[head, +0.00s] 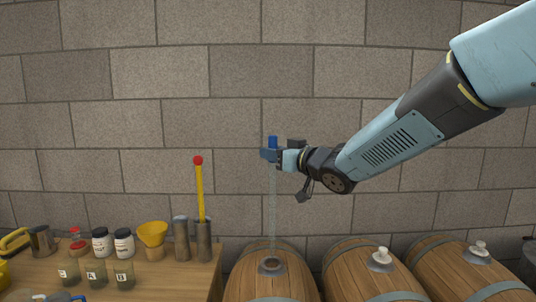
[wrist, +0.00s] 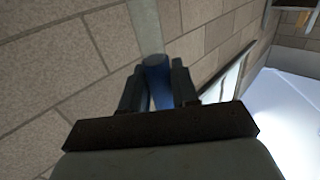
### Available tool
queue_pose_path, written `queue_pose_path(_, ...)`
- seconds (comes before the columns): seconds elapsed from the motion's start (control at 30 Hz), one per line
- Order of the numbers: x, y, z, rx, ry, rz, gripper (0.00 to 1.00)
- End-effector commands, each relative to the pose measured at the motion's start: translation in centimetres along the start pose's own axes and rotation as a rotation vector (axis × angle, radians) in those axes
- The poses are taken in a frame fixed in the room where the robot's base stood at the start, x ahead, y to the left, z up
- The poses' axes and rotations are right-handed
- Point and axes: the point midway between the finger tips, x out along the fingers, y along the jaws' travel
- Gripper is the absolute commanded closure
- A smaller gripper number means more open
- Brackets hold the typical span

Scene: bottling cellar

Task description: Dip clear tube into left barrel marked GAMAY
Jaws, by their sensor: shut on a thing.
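My gripper (head: 272,155) is shut on the blue top of the clear tube (head: 272,205), which hangs upright from it. In the wrist view my gripper (wrist: 157,92) has the blue top between its fingers, and the clear tube (wrist: 146,25) runs out beyond it. The left barrel (head: 268,286) has an open dark bung hole. The tube's lower end shows slightly above that hole in the picture; I cannot tell whether it is straight over it or behind it. No GAMAY marking is readable.
The middle barrel (head: 362,276) and right barrel (head: 450,266) carry pale stoppers. A wooden table (head: 180,278) at left holds small jars, a yellow funnel (head: 152,236), and metal cylinders, one with a red-tipped yellow rod (head: 201,190). A block wall stands behind.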

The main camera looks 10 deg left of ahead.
Motion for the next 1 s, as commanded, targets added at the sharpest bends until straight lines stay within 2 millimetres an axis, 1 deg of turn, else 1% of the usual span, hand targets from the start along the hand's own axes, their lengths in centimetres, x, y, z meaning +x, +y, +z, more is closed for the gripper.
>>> queue_pose_path(0.27, 0.0, 0.0, 0.2, 0.000, -0.001, 0.000, 0.97)
queue_pose_path(1.0, 0.0, 0.0, 3.1, 0.000, -0.001, 0.000, 0.97)
